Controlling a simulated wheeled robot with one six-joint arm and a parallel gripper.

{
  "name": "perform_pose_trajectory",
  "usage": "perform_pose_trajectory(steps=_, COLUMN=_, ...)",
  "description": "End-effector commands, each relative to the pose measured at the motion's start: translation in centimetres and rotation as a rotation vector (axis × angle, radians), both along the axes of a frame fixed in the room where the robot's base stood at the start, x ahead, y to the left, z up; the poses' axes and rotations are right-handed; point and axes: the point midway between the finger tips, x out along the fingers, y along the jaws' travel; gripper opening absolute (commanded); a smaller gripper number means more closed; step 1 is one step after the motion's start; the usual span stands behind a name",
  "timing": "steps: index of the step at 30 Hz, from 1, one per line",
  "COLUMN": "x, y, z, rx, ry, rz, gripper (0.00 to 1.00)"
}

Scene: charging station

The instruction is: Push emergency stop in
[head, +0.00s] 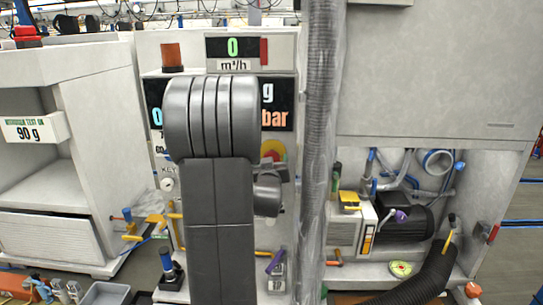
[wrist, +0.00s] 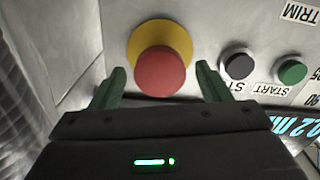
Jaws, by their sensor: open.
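The emergency stop is a red mushroom button (wrist: 160,72) on a round yellow backing (wrist: 160,40), set on a pale grey panel in the wrist view. My gripper (wrist: 160,84) is open, with one green fingertip to the left and one to the right of the red button. Nothing is held between the fingers. I cannot tell whether they touch the button or panel. In the head view, part of the yellow and red emergency stop (head: 273,150) shows to the right of my dark grey arm, which hides the rest of it and the gripper.
A black button (wrist: 239,64) and a green START button (wrist: 291,71) sit on the panel right of the emergency stop. A grey corrugated hose (head: 319,150) hangs right of my arm in the head view. An orange lamp (head: 171,56) stands upper left.

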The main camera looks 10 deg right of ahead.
Motion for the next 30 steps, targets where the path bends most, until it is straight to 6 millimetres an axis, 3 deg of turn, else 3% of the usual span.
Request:
perform_pose_trajectory(steps=6, x=1.8, y=-0.5, z=0.1, rx=0.0, ry=0.0, rz=0.0, gripper=0.7)
perform_pose_trajectory(steps=17, x=2.1, y=-0.6, z=0.0, rx=0.0, ry=0.0, rz=0.0, gripper=0.7)
perform_pose_trajectory(steps=26, x=2.1, y=-0.6, z=0.0, rx=0.0, ry=0.0, rz=0.0, gripper=0.11)
perform_pose_trajectory(steps=30, x=2.2, y=-0.6, z=-0.1, rx=0.0, ry=-0.001, rz=0.0, gripper=0.07)
